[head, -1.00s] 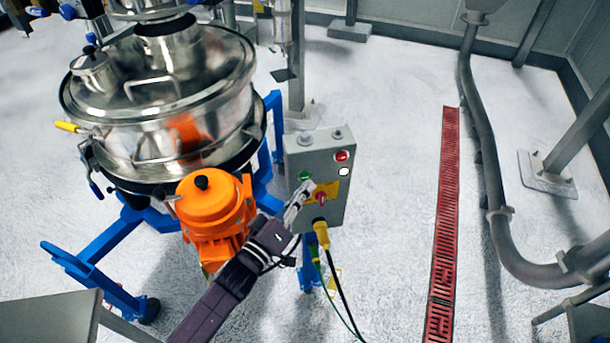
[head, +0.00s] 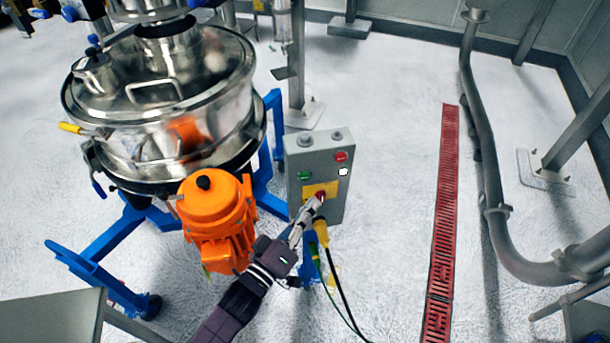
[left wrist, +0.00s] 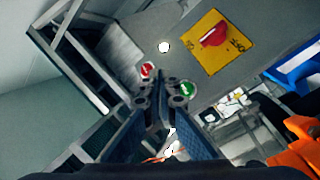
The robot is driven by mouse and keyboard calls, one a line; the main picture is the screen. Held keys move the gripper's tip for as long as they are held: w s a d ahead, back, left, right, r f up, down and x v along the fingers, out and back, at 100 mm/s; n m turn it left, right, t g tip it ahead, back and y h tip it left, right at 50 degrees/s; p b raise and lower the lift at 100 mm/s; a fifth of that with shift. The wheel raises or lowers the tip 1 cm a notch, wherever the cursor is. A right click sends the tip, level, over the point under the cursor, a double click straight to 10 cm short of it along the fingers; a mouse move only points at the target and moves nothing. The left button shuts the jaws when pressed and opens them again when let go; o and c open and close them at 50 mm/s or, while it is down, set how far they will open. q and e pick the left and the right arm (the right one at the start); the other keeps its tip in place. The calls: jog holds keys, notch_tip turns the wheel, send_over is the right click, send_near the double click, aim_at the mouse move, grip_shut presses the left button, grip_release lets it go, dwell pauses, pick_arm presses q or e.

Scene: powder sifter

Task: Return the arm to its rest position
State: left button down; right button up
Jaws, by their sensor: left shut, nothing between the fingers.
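My left gripper (head: 310,210) is shut and empty, in front of the lower part of the grey control box (head: 305,152). Its tip overlaps the red rotary switch (head: 320,196) on its yellow plate (head: 311,190) in the head view; I cannot tell if they touch. In the left wrist view the closed fingers (left wrist: 160,90) lie between the red button (left wrist: 147,70) and the green button (left wrist: 188,89), while the red switch (left wrist: 214,36) is clear of them, up and right. My right gripper is not in view.
The steel sifter (head: 165,95) with its orange motor (head: 214,215) and blue frame (head: 92,272) stands left of the box. A yellow plug (head: 321,233) with cables hangs below the box. Open white floor and a red drain grate (head: 443,210) lie to the right.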

pick_arm(q)
jog(key=shift+f, duration=0.1)
dwell(0.7)
jog(key=s+a+f+m+g+y, duration=0.15)
jog(key=s+a+f, duration=0.3)
jog(key=f, duration=0.75)
jog(key=s+a+f+g+y, duration=0.3)
jog(key=s+a+f, duration=0.15)
jog(key=f, duration=0.75)
jog(key=s+a+f+m+g+y, duration=0.1)
jog(key=s+a+f+g+y, duration=0.3)
jog(key=f, duration=0.8)
jog(key=s+a+f+m+g, duration=0.1)
jog(key=s+f, duration=0.4)
jog(key=s, duration=0.5)
jog(key=s+a+f+m+g+y, duration=0.1)
jog(key=s+a+f+g, duration=0.2)
jog(key=s, duration=0.7)
jog(key=s+a+f+m+g, duration=0.1)
jog(key=s+a+f+g, duration=0.1)
jog(key=s+a+f, duration=0.4)
jog(key=s+f, duration=0.1)
jog(key=s, duration=0.3)
jog(key=shift+a+b, duration=0.15)
jog(key=shift+b, duration=0.25)
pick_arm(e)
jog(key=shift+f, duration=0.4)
pick_arm(q)
jog(key=shift+w+g+y, duration=0.15)
jog(key=shift+g+y, duration=0.1)
